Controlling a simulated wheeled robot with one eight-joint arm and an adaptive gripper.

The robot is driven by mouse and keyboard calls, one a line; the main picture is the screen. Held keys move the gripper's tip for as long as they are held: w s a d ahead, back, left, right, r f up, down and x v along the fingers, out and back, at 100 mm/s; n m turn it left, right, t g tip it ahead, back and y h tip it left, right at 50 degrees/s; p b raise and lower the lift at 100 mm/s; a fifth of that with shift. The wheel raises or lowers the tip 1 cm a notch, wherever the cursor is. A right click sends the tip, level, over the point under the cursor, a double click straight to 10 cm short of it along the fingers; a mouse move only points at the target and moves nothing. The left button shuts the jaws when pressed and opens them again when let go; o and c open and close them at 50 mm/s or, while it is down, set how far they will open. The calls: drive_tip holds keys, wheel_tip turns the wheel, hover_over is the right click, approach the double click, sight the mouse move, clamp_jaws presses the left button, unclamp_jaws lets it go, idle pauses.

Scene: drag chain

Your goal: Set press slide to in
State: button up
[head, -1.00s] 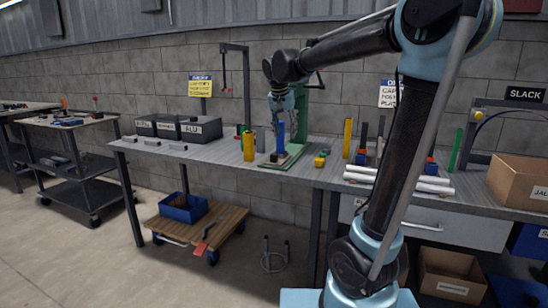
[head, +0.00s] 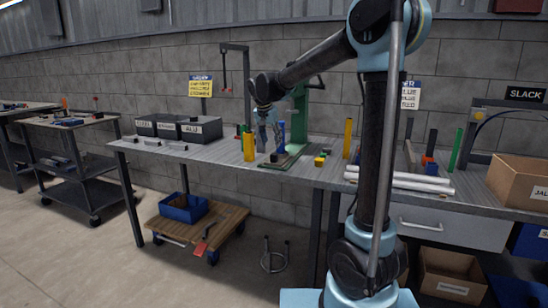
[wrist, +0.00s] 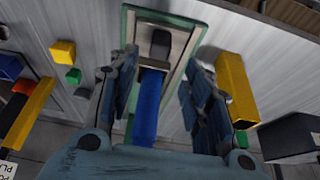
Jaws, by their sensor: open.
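The green press (head: 299,108) stands on the workbench, with a flat green-edged base (head: 292,161). A tall blue post (head: 281,135) stands at the base, and a dark block (head: 277,157) is low beside it. In the wrist view, the dark block (wrist: 161,42) and the blue post (wrist: 147,105) lie in line along a light panel on the base (wrist: 190,22). I cannot tell which part is the slide. My gripper (head: 266,132) is open, just left of the post; in the wrist view its fingers (wrist: 160,76) are spread to either side of the post, apart from it.
A small yellow block (head: 319,161) lies right of the base. Grey bins (head: 200,130) are further left. White tubes (head: 400,180) lie to the right.

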sight(274, 154)
drive_tip(key=x, duration=0.8)
drive_tip(key=shift+f, duration=0.3)
clamp_jaws()
